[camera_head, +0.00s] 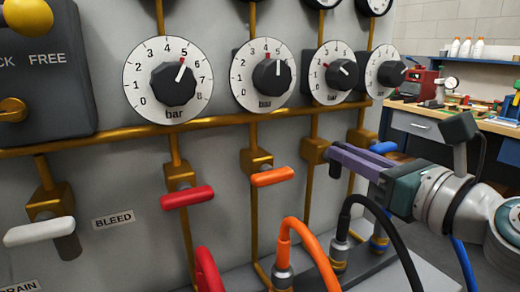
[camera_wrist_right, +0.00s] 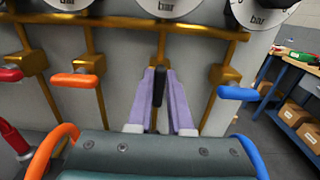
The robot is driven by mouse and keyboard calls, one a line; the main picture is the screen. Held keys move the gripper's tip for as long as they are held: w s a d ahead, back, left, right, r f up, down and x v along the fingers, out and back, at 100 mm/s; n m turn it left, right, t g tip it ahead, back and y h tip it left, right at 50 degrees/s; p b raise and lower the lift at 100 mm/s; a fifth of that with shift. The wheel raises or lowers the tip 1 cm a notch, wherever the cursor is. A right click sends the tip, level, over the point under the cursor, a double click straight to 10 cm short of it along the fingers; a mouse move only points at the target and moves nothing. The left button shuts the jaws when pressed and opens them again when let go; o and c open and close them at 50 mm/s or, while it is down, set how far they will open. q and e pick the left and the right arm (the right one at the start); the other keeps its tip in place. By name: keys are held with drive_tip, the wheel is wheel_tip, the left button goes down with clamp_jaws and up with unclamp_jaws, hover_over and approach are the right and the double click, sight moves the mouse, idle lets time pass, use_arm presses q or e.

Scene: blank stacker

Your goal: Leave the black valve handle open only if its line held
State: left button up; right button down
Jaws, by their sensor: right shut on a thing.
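The black valve handle (camera_wrist_right: 158,86) shows as a dark bar between the purple fingers of my right gripper (camera_wrist_right: 159,100) in the wrist view. The fingers are shut on it, and it runs up and down there, unlike the level red and orange handles. In the head view my right gripper (camera_head: 338,160) comes in from the right at the third brass valve (camera_head: 314,151) and mostly hides the handle. My left gripper is not in view.
A red handle (camera_head: 187,197), an orange handle (camera_head: 272,176) and a blue handle (camera_head: 383,147) sit on neighbouring valves. A white handle (camera_head: 39,232) is by the BLEED label (camera_head: 114,219). Orange hose (camera_head: 310,240) and black hose (camera_head: 385,225) arch below my right gripper.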

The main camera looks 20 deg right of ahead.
idle(0.4)
drive_tip(key=shift+m, duration=0.3)
drive_tip(key=shift+w+d+f+m+p, duration=0.1)
drive_tip(key=shift+d+f+m+p, duration=0.25)
drive_tip(key=shift+m, duration=2.5)
drive_tip(key=shift+s+d+f+m+p, duration=0.1)
drive_tip(key=shift+d+f+m+p, duration=0.25)
drive_tip(key=shift+m, duration=2.55)
drive_tip(key=shift+w+d+f+m+p, duration=0.15)
drive_tip(key=shift+m+p, duration=0.35)
drive_tip(key=shift+m, duration=2.35)
drive_tip(key=shift+f, duration=0.1)
drive_tip(key=c, duration=0.8)
unclamp_jaws()
drive_tip(key=shift+c, duration=0.2)
